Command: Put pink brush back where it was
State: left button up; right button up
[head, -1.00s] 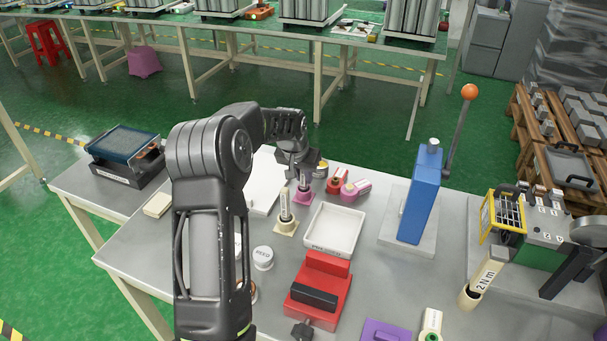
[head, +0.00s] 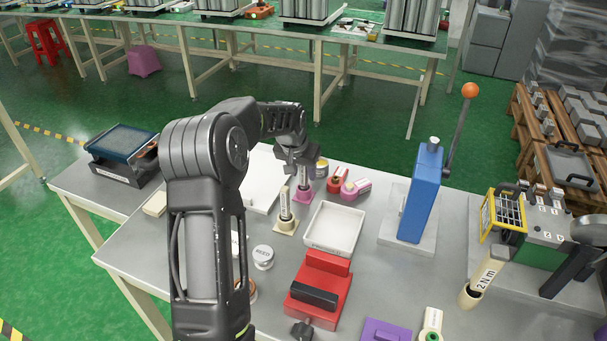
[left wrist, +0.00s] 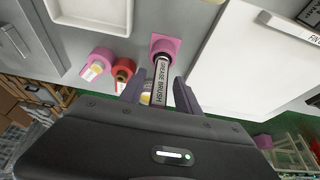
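The grease brush (head: 303,183), with a dark-edged, labelled handle, stands upright in a square pink holder (head: 303,196) on the grey table. In the left wrist view the brush (left wrist: 161,80) rises from the pink holder (left wrist: 166,45) and lies between my fingertips. My left gripper (head: 298,160) is at the upper part of the handle. In the left wrist view the left gripper (left wrist: 160,92) is open, with gaps on both sides of the handle. The brush's bristles are hidden in the holder. My right gripper is not in view.
A cream brush (head: 285,205) stands in a cream holder in front of the pink one. A white tray (head: 333,230) lies to its right. A blue press (head: 421,195) stands further right.

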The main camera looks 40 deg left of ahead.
pick_arm(q)
jog(key=b+v, duration=0.1)
jog(key=v, duration=0.9)
jog(key=shift+s+r, duration=0.15)
